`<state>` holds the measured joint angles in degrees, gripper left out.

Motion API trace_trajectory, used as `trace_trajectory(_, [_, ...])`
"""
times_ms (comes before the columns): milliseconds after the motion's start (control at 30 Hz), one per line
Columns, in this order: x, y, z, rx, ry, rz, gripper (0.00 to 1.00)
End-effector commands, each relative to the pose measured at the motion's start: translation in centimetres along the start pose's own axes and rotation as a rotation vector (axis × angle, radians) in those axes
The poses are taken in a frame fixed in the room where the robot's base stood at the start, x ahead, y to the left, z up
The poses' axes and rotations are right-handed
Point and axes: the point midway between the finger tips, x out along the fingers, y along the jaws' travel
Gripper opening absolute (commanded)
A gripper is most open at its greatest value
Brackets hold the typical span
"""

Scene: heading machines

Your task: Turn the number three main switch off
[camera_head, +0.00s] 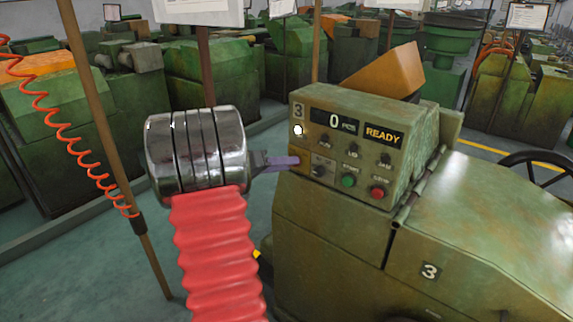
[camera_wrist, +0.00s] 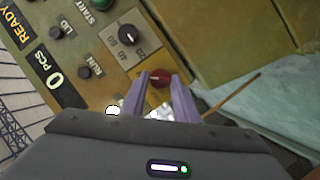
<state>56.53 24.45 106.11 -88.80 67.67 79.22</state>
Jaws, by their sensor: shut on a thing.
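The number three machine's control panel (camera_head: 345,150) carries a "3" at its top left and a display reading 0 pcs and READY. The knob's markings are too small or covered to read.
A brown post (camera_head: 110,130) with a coiled orange hose stands left of my arm.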

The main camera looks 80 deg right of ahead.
Motion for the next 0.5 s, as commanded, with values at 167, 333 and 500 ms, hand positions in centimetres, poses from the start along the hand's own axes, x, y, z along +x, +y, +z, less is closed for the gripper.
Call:
trace_trajectory(167, [-0.14,-0.19,0.22,-0.065,-0.003,0.027,0.06])
trace_trajectory(333, [-0.15,-0.38,0.22,-0.165,-0.003,0.067,0.06])
trace_trajectory(500, [-0.15,-0.60,0.31,-0.298,-0.004,0.121,0.05])
